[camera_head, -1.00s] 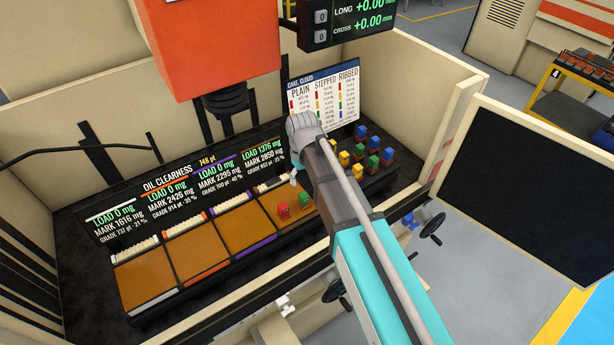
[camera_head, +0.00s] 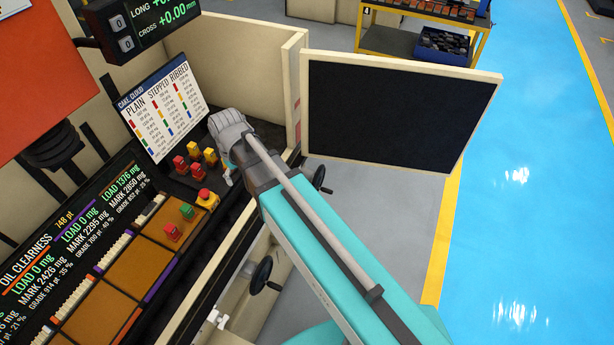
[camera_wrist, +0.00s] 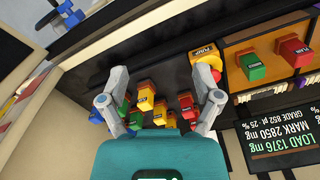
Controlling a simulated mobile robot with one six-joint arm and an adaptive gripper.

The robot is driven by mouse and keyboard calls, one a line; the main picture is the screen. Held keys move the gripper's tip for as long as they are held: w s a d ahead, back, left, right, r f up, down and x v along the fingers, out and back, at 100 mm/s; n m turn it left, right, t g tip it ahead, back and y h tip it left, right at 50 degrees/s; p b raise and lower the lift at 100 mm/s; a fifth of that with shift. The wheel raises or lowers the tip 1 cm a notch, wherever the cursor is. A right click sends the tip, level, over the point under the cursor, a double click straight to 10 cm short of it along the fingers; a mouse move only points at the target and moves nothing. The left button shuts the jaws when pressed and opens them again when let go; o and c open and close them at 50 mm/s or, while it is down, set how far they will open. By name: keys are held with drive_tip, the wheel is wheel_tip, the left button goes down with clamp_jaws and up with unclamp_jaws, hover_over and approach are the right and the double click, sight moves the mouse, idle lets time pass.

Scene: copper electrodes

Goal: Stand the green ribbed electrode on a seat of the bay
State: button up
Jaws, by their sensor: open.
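The bay is a row of brown plates (camera_head: 140,264). Its nearest-to-rack plate carries a green electrode (camera_head: 187,211) and a red electrode (camera_head: 172,232), both also in the wrist view, green (camera_wrist: 250,66) and red (camera_wrist: 292,53). My gripper (camera_wrist: 161,76) is open and empty, its fingers straddling the rack blocks. In the head view, my wrist hides part of the rack.
Yellow blocks (camera_wrist: 145,95) and red blocks (camera_wrist: 186,104) crowd between my fingers. A yellow-and-red pump button (camera_wrist: 205,57) sits close by my right finger. A card (camera_head: 165,107) stands behind the rack. A dark panel (camera_head: 395,110) stands to the right.

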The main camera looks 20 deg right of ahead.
drive_tip(key=s+d+m, duration=0.2)
drive_tip(key=s+d, duration=0.1)
drive_tip(key=d, duration=0.6)
drive_tip(key=s+d+m, duration=0.3)
drive_tip(key=d, duration=0.6)
drive_tip(key=shift+c, duration=0.2)
idle(1.3)
